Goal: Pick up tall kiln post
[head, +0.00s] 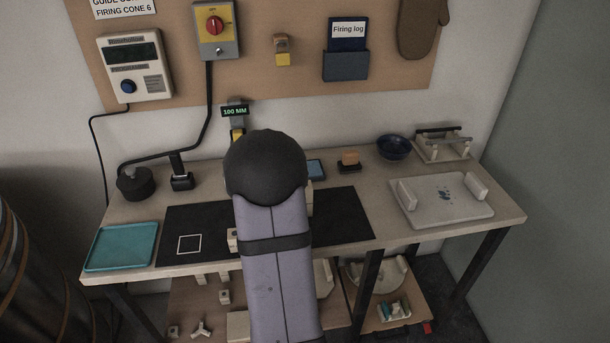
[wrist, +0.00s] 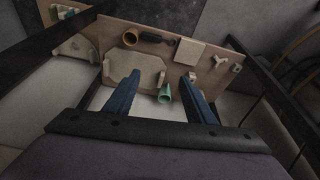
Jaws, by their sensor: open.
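I cannot tell for sure which piece is the tall kiln post. A pale block (head: 232,240) stands on the black mat (head: 345,222), partly hidden by my arm in the head view. Another pale block (head: 224,296) shows on the board below the table. In the wrist view, my gripper (wrist: 161,78) is open, its two blue fingers spread and apart from the lower board (wrist: 190,57). A green cone (wrist: 165,93) shows between the fingers, and a small pale piece (wrist: 192,76) lies near the right fingertip. In the head view my gripper is hidden behind my arm.
A teal tray (head: 122,246) lies at the table's left, a dark pot (head: 135,183) behind it. A pale slab (head: 443,200) and a blue bowl (head: 393,147) are at the right. The lower board holds a three-armed stilt (head: 201,328). Black table legs (head: 368,285) flank that space.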

